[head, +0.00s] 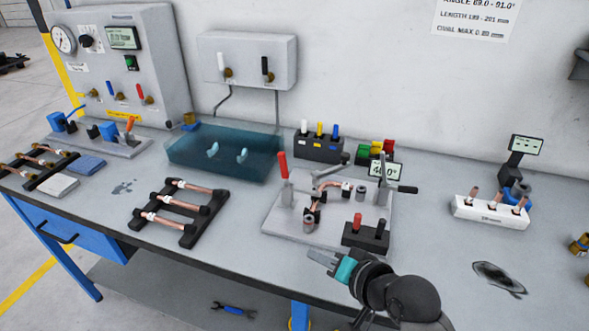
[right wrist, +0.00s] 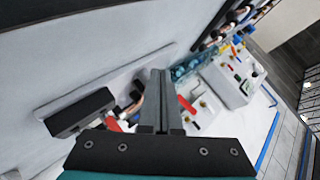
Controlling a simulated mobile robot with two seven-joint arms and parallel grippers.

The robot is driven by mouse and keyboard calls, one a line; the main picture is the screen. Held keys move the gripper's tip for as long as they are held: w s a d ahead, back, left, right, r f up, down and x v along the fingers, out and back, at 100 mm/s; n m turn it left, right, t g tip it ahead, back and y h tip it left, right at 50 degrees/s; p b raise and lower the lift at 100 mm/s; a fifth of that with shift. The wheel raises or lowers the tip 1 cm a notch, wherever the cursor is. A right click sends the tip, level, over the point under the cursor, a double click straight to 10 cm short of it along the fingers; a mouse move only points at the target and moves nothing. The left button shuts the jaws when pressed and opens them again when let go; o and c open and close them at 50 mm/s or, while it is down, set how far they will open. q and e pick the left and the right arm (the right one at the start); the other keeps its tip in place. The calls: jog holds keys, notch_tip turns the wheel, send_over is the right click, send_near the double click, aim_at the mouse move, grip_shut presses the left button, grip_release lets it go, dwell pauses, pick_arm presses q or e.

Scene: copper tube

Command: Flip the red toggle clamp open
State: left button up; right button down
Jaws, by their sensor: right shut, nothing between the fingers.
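The red toggle clamp (head: 282,167) is on the grey fixture plate (head: 276,226) in the middle of the bench. Its red handle stands nearly upright at the plate's left side. A bent copper tube (head: 333,182) sits on the same plate, to the right of the clamp. My right gripper (head: 316,256) is shut and empty near the bench's front edge, in front of the plate and apart from the clamp. In the right wrist view the shut fingers (right wrist: 159,98) point away from the camera, and a red handle (right wrist: 187,105) shows just right of them. My left gripper is not in view.
A black block (head: 366,237) with a red and a black handle stands at the plate's front right. A black rack of copper tubes (head: 177,209) lies left of the plate. A blue tank (head: 225,153) stands behind it. A white holder (head: 489,213) is at right.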

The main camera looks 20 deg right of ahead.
jog(key=w+d+r+m+t, duration=0.5)
jog(key=w+d+r+m, duration=0.1)
jog(key=w+r+m, duration=0.1)
jog(key=shift+w+r+m+t+h, duration=0.35)
jog(key=shift+r+m, duration=0.25)
jog(key=shift+r, duration=0.2)
jog(key=shift+w, duration=0.1)
jog(key=a+b+x, duration=0.1)
jog(key=a+x, duration=0.1)
jog(key=x, duration=1)
jog(key=shift+a+f, duration=0.25)
jog(key=shift+a, duration=0.15)
